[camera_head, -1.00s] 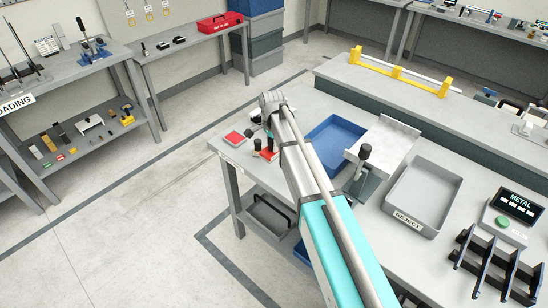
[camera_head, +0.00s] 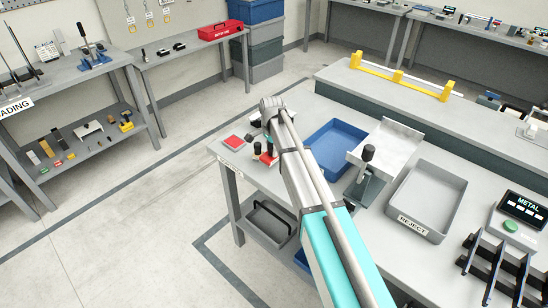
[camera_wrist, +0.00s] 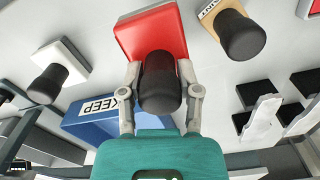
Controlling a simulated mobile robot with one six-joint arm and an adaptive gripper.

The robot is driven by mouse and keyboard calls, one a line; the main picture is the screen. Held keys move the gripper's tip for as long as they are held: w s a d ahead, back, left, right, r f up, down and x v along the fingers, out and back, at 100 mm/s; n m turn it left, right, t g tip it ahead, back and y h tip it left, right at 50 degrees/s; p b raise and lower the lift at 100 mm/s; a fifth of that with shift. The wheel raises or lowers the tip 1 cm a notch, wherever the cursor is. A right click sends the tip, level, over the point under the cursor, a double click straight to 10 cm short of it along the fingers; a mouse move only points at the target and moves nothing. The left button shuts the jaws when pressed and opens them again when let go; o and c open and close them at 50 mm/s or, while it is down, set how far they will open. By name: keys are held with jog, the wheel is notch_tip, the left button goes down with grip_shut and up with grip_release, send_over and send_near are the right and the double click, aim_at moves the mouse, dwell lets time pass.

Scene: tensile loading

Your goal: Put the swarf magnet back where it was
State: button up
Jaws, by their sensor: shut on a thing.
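My gripper (camera_wrist: 160,95) is shut on a black rounded handle (camera_wrist: 162,75), which I take to be the swarf magnet. A red block (camera_wrist: 145,30) shows behind the handle; whether the two are joined or touching is hidden. In the head view my arm reaches over the near left corner of the grey table (camera_head: 290,190). There a black upright handle (camera_head: 257,148) and a red piece (camera_head: 268,160) show beside the arm. The arm covers most of my gripper there.
A red pad (camera_head: 233,142) lies at the table's left corner. A blue tray (camera_head: 335,140), a metal chute (camera_head: 385,140) and a grey REJECT tray (camera_head: 430,200) stand to the right. In the wrist view, black-knobbed tan (camera_wrist: 212,18) and white (camera_wrist: 62,58) blocks flank the red block.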

jog(key=shift+w+f+b, duration=0.25)
jog(key=shift+f+b, duration=0.05)
jog(key=shift+f, duration=0.3)
jog(key=shift+f+b, duration=1.2)
jog(key=o, duration=1)
jog(key=shift+f, duration=0.1)
notch_tip(320, 180, up, 12)
jog(key=p, duration=1.2)
